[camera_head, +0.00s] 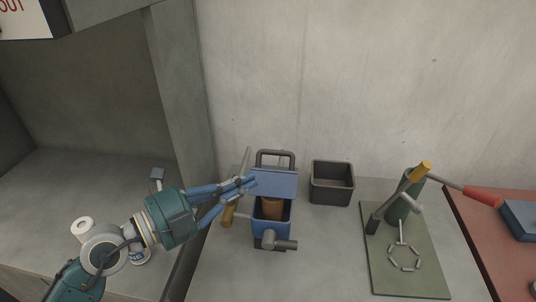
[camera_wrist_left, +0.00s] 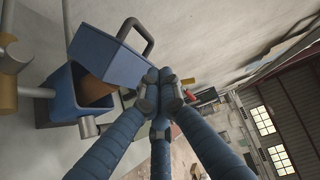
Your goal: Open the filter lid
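The blue filter box (camera_head: 286,213) stands on the bench, and a brown cylindrical filter (camera_head: 272,208) shows inside it. Its blue lid (camera_head: 276,183) is swung up toward the back, so the box mouth is open; the lid also shows raised in the left wrist view (camera_wrist_left: 106,57). My left gripper (camera_head: 250,182) reaches in from the left, its blue fingers brought together at the tips. The fingertips are at the lid's left edge in the head view. In the left wrist view the fingertips (camera_wrist_left: 160,88) meet beside the lid, with no lid visible between them. My right gripper is not in view.
A lever with a tan handle (camera_head: 228,214) stands left of the box. A dark handle frame (camera_head: 276,155) rises behind the lid. A grey bin (camera_head: 332,182) is to the right. A green board (camera_head: 407,269) holds a red-handled lever device. The wall stands close behind.

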